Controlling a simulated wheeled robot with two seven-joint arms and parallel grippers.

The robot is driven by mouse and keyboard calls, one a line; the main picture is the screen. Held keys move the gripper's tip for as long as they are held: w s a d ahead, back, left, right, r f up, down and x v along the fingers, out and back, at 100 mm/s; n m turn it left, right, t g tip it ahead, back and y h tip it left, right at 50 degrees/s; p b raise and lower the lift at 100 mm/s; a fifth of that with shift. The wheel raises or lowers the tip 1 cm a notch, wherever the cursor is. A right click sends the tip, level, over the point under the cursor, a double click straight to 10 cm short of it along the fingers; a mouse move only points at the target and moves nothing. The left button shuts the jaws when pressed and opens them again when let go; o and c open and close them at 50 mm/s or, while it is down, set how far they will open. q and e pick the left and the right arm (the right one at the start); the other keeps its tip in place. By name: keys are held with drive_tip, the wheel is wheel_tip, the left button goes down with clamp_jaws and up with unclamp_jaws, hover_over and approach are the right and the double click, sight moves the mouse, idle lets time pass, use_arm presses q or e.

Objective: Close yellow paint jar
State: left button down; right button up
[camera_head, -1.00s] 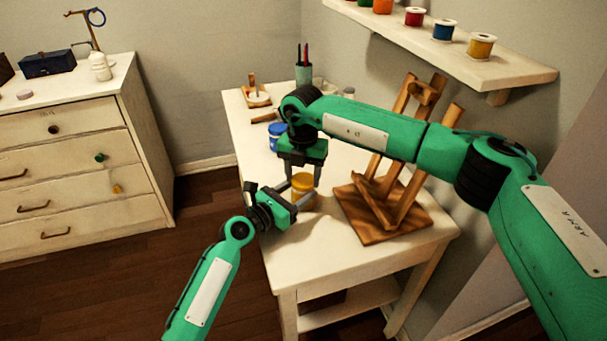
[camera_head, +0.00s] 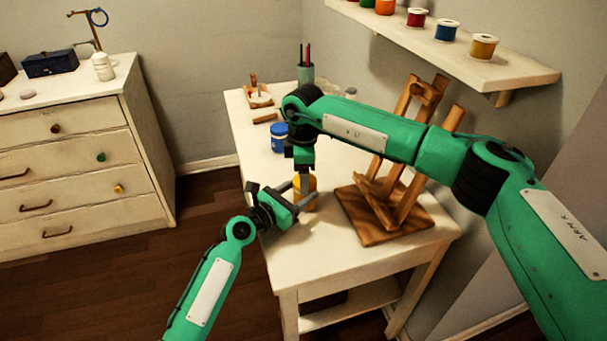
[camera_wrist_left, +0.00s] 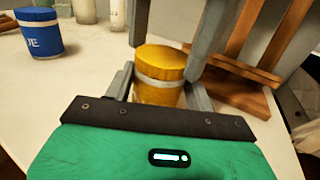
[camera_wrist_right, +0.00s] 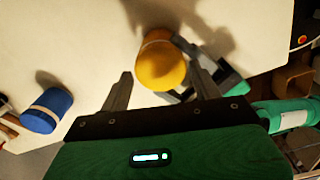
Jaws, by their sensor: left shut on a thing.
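The yellow paint jar (camera_head: 306,190) stands upright near the table's front, with its yellow lid (camera_wrist_left: 160,60) on top. A pale band shows below the lid in the left wrist view. My left gripper (camera_head: 297,196) is shut around the jar's body from the side. My right gripper (camera_head: 304,186) points down from above, seen nearly edge-on in the head view. Its fingers are apart in the right wrist view (camera_wrist_right: 160,82), with the yellow lid (camera_wrist_right: 161,64) between and just beyond the tips. I cannot tell whether they touch the lid.
A wooden easel (camera_head: 385,205) stands right beside the jar. A blue jar (camera_head: 279,137) stands behind it on the white table (camera_head: 285,255). A brush cup (camera_head: 305,74) and a wooden tray (camera_head: 258,98) are at the back. A shelf (camera_head: 470,66) overhangs the right side.

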drive_tip(key=shift+o, duration=0.9)
drive_tip(key=shift+r, duration=2.2)
drive_tip(key=shift+c, duration=0.4)
